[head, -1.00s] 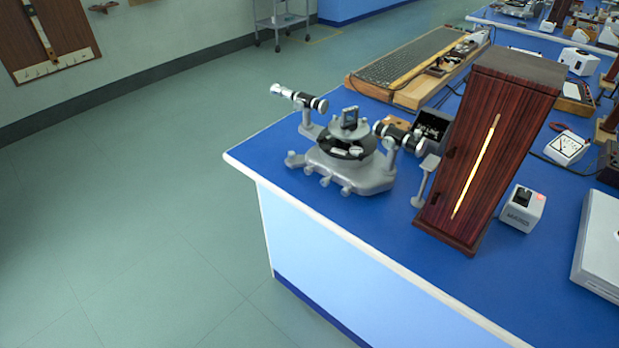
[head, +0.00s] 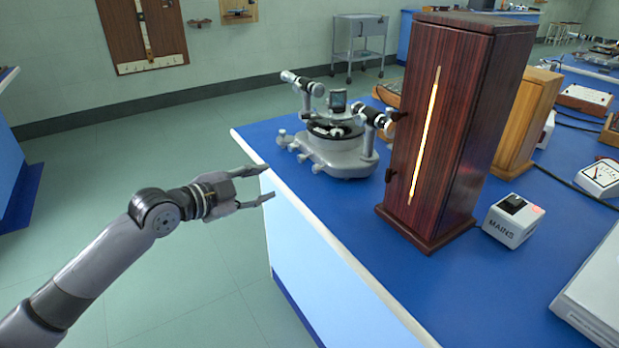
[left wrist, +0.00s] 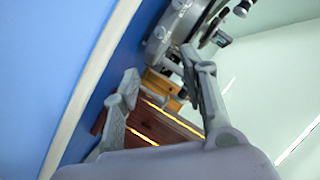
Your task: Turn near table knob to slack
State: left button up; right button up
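The grey spectrometer (head: 340,155) stands on the blue bench near its left corner. It carries a round table with a small dark prism, and two telescope tubes. Several small knobs (head: 302,158) stick out along its near side; I cannot tell which is the near table knob. My left gripper (head: 270,182) is open and empty, in front of the bench edge and apart from the spectrometer. In the left wrist view its fingers (left wrist: 160,62) are spread, with part of the spectrometer (left wrist: 185,22) beyond them at the top. My right gripper is not in view.
A tall dark wooden lamp housing (head: 465,120) with a bright slit stands right of the spectrometer. A white mains box (head: 513,220) sits beside it. The bench's white edge (head: 330,242) runs below the gripper's reach, with open floor left of it.

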aim_at(314, 170)
pick_arm(q)
jog(key=b+x, duration=0.1)
jog(key=x, duration=1.4)
jog(key=shift+w+d, duration=0.15)
jog(key=shift+w, duration=0.1)
jog(key=shift+w+d+f, duration=0.2)
jog(key=shift+w+d, duration=0.2)
jog(key=shift+w, duration=0.15)
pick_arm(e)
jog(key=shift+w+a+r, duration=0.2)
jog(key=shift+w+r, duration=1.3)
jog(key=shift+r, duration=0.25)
pick_arm(q)
jog(key=shift+c, duration=0.5)
grip_shut()
